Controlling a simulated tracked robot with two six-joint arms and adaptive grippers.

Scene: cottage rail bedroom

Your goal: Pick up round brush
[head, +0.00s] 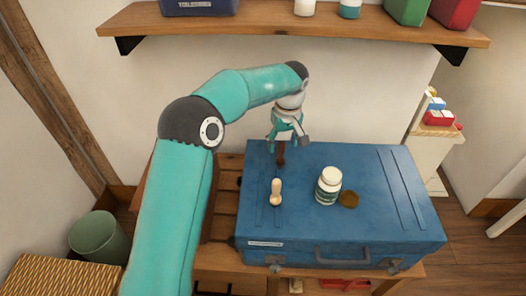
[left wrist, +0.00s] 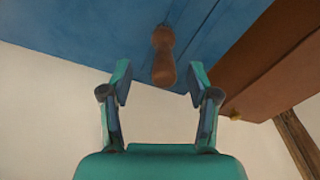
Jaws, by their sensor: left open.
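A small dark brown turned-wood piece (head: 281,157) stands near the back left of the blue case (head: 385,220), just below my left gripper (head: 287,141). In the left wrist view this brown piece (left wrist: 163,52) has a narrow waist and shows between and beyond the spread fingertips of my left gripper (left wrist: 160,80). The jaws are open, and no grip on it shows. A pale wooden knobbed piece (head: 276,191) is nearer the front on the case, and a round brown piece (head: 349,200) lies farther right. I cannot tell for certain which is the round brush. My right gripper is not in view.
A white-capped bottle (head: 328,186) stands mid-case beside the round brown piece. A wooden shelf (head: 290,20) with containers hangs on the wall above and behind. The case rests on a slatted wooden bench (head: 225,200). A green bin (head: 98,238) stands left. The case's right side is clear.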

